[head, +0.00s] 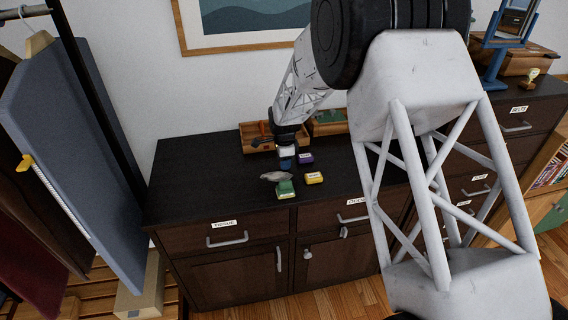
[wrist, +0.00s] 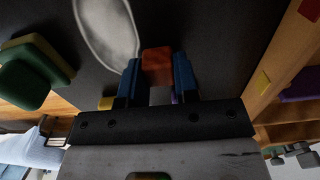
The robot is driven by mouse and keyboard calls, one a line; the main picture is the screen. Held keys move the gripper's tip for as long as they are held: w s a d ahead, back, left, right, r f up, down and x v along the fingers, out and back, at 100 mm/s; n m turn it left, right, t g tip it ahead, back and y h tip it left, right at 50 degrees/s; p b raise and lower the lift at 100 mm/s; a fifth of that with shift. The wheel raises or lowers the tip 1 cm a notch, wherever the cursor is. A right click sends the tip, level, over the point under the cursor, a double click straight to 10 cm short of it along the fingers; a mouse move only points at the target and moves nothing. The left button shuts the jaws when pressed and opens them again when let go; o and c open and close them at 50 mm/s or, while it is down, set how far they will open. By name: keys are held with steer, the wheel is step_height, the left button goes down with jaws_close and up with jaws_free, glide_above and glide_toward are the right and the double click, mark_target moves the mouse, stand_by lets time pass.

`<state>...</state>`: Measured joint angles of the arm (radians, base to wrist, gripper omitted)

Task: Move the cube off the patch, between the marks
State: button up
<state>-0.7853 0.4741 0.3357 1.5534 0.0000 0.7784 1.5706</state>
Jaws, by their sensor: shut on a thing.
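A red-orange cube (wrist: 157,60) sits between the two blue fingers of my gripper (wrist: 157,72) in the wrist view. My gripper is shut on it. A pale grey rounded patch (wrist: 106,28) lies on the dark top, just left of the cube in that view; I cannot tell if the cube is clear of the surface. In the head view my gripper (head: 287,164) points down behind the grey patch (head: 271,176), and the cube is hidden there. I cannot tell for certain which things are the marks.
Green (head: 285,190), yellow (head: 314,178) and purple (head: 306,158) blocks stand close by on the dark cabinet top (head: 205,170). Wooden boxes (head: 257,146) stand against the wall behind my gripper. The left part of the top is clear.

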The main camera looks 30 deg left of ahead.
step_height(320, 180, up, 9)
steer(key=shift+r, duration=0.2)
stand_by(0.3)
steer(key=shift+f, duration=0.15)
stand_by(0.5)
steer(key=shift+a+f, duration=0.15)
steer(key=shift+f, duration=0.8)
steer(key=shift+a+f, duration=0.1)
steer(key=shift+f, duration=0.85)
steer(key=shift+w+a, duration=0.1)
steer(key=shift+w, duration=0.05)
steer(key=shift+w+a+f, duration=0.25)
steer(key=shift+w+a, duration=1.6)
steer(key=shift+w+a+f, duration=0.25)
steer(key=shift+w+a, duration=1.55)
steer(key=shift+w, duration=0.1)
steer(key=shift+w+a+f, duration=0.25)
steer(key=shift+w+a, duration=1.6)
steer(key=shift+f, duration=1.8)
steer(key=shift+f, duration=0.1)
